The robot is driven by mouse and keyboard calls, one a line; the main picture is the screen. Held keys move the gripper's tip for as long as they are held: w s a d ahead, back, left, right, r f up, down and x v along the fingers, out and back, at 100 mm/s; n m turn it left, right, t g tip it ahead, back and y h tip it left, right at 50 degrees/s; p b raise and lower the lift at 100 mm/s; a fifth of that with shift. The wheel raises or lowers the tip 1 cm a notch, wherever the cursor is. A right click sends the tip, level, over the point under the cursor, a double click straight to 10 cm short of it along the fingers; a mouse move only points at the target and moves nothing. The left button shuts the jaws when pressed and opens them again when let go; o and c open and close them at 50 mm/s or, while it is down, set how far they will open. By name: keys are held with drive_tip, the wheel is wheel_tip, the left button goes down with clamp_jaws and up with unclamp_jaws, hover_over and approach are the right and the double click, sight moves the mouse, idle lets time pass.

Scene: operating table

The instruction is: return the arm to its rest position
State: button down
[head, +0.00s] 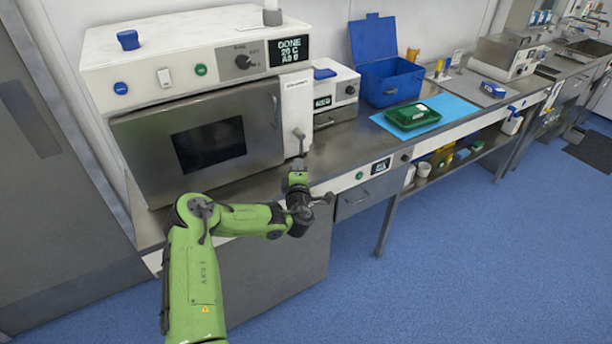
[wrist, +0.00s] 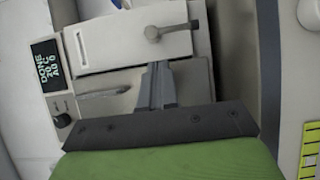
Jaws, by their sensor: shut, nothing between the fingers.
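My green arm (head: 195,265) reaches up from the bottom of the head view and bends right in front of the counter. My gripper (head: 298,162) points toward the steriliser's right front panel, just below a small grey lever handle (head: 299,134). In the wrist view my gripper (wrist: 157,68) has its grey fingers together with nothing between them. The lever (wrist: 165,31) lies beyond the fingertips there. I cannot tell whether the fingertips touch the panel. The steriliser (head: 185,60) has its door (head: 255,125) shut, and its display (head: 290,50) reads DONE.
Right of the steriliser stand a small white device (head: 345,85), an open blue box (head: 390,85) and a green tray (head: 412,116) on a blue mat (head: 447,103). The steel counter edge (head: 350,180) runs close to my arm. Blue floor (head: 470,260) is clear at right.

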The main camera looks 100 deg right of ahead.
drive_tip(key=shift+s+a, duration=0.3)
drive_tip(key=shift+a, duration=0.65)
drive_tip(key=shift+s+a, duration=0.3)
drive_tip(key=shift+a, duration=0.65)
